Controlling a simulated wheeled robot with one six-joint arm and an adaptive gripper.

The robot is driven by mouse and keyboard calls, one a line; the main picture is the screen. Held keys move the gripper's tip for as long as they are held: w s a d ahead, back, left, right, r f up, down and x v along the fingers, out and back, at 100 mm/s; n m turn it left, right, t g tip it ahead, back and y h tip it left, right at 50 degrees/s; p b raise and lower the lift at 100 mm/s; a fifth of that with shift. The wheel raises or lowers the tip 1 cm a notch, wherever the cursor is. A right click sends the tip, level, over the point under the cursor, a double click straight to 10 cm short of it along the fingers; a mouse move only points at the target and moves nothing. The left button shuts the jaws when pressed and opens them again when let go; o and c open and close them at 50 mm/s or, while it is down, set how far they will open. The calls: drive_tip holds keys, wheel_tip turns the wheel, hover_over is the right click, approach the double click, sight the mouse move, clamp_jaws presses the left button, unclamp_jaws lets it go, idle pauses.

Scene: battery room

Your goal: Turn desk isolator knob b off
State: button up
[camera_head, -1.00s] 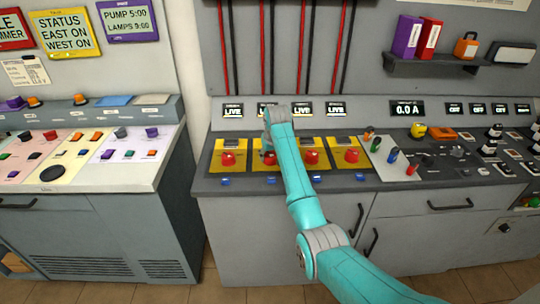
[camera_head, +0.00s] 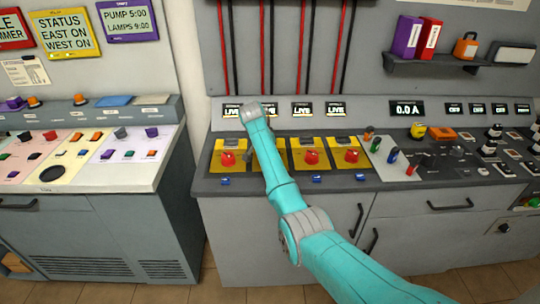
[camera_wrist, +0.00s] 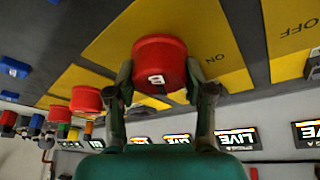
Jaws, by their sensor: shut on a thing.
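The red isolator knob (camera_wrist: 160,62) with a white letter that looks like B is between my fingers in the wrist view. It sits on a yellow plate (camera_wrist: 112,40) marked ON. My gripper (camera_wrist: 158,88) is shut on this knob, a finger on each side. In the head view my turquoise arm hides the knob, and only part of its yellow plate (camera_head: 281,152) shows. The display above it (camera_head: 270,109) is partly covered by my wrist. The knob's exact turn angle is hard to tell.
The red knob (camera_head: 228,158) to the left and the red knobs (camera_head: 312,157) and (camera_head: 351,155) to the right stand close by on yellow plates. Their displays read LIVE. Small coloured levers (camera_head: 392,155) stand farther right. A shelf (camera_head: 432,65) hangs above the right side.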

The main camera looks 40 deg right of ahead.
drive_tip(key=shift+m+g, duration=0.7)
drive_tip(key=shift+m, duration=1.3)
drive_tip(key=o, duration=1.2)
drive_tip(key=shift+c, duration=0.2)
drive_tip(key=v, duration=1.2)
